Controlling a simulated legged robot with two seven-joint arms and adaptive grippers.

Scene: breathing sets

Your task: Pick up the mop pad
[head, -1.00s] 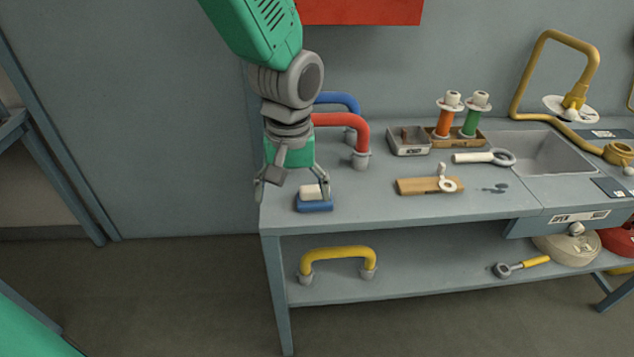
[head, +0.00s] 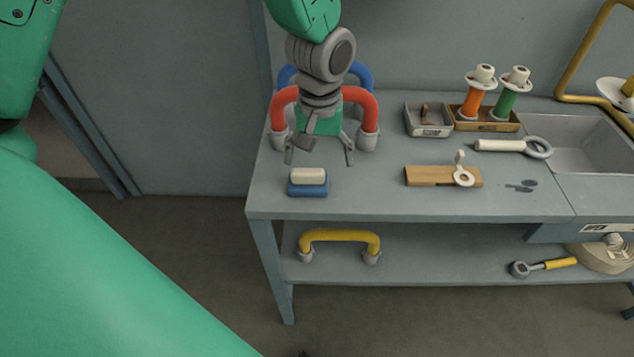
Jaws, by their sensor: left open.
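The mop pad (head: 308,189), a small blue block with a white block on top, lies near the front left corner of the grey bench. My left gripper (head: 319,159) is open and empty, with its fingers pointing down and spread. In the picture its fingertips are just above and behind the pad, apart from it. The height of the fingertips over the bench is hard to tell. My right gripper is not in view.
Red (head: 369,103) and blue (head: 364,75) curved handles stand close behind my left gripper. A wooden block (head: 425,176), a grey tray (head: 428,121) and a white-handled tool (head: 500,146) lie to the right. A yellow handle (head: 340,236) is on the lower shelf.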

